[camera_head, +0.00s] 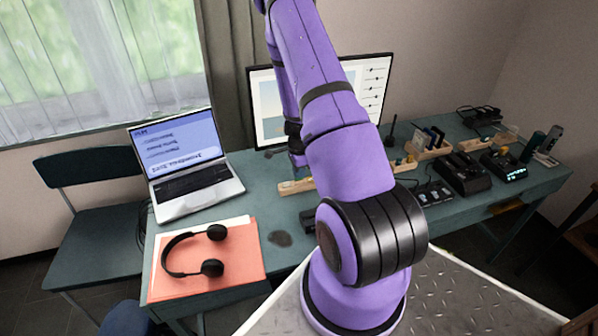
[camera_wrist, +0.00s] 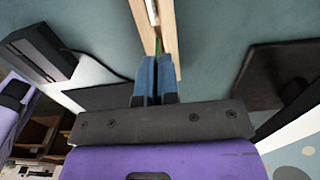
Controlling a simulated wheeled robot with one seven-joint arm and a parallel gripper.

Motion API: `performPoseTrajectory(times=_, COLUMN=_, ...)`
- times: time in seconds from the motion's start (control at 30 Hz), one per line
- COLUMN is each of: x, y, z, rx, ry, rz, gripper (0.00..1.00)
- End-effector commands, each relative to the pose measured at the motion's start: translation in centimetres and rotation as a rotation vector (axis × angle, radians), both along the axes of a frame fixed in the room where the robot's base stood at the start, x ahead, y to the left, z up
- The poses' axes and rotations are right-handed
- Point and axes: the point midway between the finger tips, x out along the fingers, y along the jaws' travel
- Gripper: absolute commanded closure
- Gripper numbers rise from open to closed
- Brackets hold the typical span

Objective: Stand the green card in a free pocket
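In the wrist view, my gripper (camera_wrist: 157,58) has its two blue fingers close together. A thin green edge, the green card (camera_wrist: 158,46), shows between the fingertips, seen nearly edge-on. The card lines up with the slot of a pale wooden holder (camera_wrist: 170,40) right at the fingertips. How deep it sits in the slot cannot be told. A white edge (camera_wrist: 153,12) stands farther along the same slot. In the head view, the end of the wooden holder (camera_head: 294,187) shows left of my arm, which hides my fingers and the card.
Another wooden rack with cards (camera_head: 428,153) stands on the right of the desk, near dark devices (camera_head: 462,175). A monitor (camera_head: 368,88) stands behind my arm. A laptop (camera_head: 183,165) and headphones (camera_head: 212,268) on an orange folder (camera_head: 245,260) are at the left.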

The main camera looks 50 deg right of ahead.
Motion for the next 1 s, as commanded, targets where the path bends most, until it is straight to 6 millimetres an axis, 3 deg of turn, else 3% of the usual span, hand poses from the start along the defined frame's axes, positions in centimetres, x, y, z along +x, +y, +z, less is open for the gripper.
performPoseTrajectory(times=1.0, x=-0.01, y=-0.02, z=-0.57, rx=0.0, ry=0.0, rz=0.0, gripper=1.0)
